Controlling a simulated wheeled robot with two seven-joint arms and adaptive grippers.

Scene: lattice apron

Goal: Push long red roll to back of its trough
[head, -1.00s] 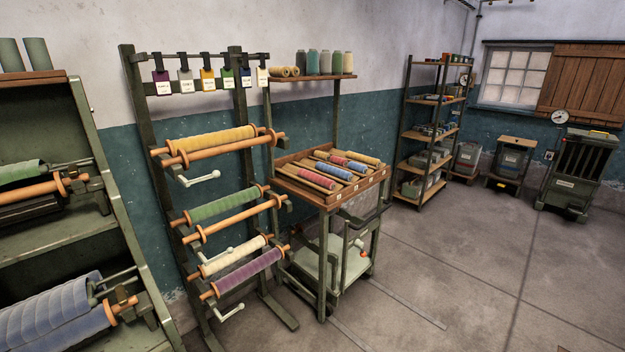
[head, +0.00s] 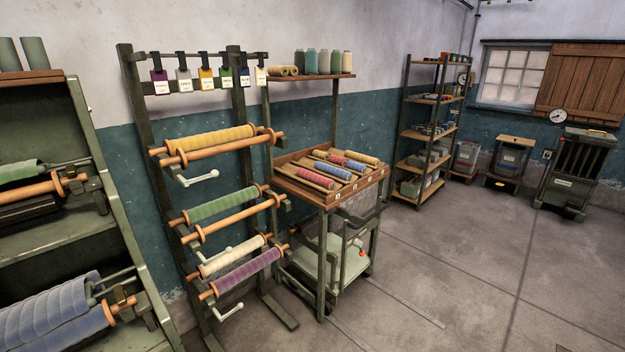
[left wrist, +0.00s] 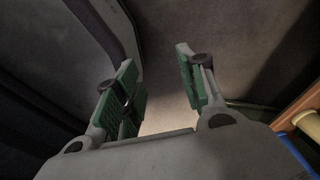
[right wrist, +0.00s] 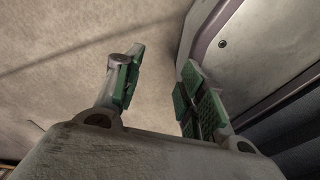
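A red roll (head: 318,179) lies in the front left trough, and another red piece (head: 334,158) lies farther back. At this size I cannot tell which is the long one or how far back each sits. My left gripper (left wrist: 160,88) is open and empty in the left wrist view. My right gripper (right wrist: 158,85) is open and empty in the right wrist view. Neither gripper shows in the head view.
A rack of fabric rolls (head: 212,139) stands left of the cart, with protruding bars and cranks. A shelf with spools (head: 312,76) rises behind the tray. A wooden edge with a tan roll (left wrist: 301,124) shows at the left wrist view's right. Open floor (head: 440,260) lies to the right.

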